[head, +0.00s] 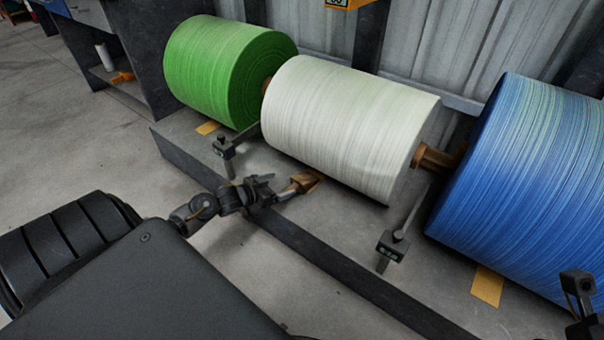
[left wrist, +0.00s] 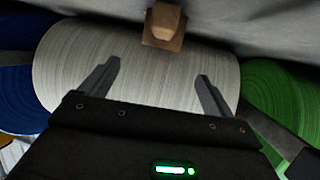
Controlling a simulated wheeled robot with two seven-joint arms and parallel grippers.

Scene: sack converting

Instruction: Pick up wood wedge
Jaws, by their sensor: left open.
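The wood wedge (head: 306,180) is a small brown block on the grey floor, close to the front of the white roll (head: 345,125). In the left wrist view the wedge (left wrist: 163,27) shows at the top centre, beyond my fingertips and roughly in line with the gap between them. My left gripper (head: 278,188) is just to the left of the wedge in the head view. Its two fingers (left wrist: 158,68) are spread apart with nothing between them. Whether a finger touches the wedge in the head view is hard to tell. My right gripper does not show clearly.
A green roll (head: 230,68) and a blue roll (head: 530,190) flank the white one. Yellow floor patches (head: 487,286) lie by the rolls. Open floor (head: 90,150) lies at left.

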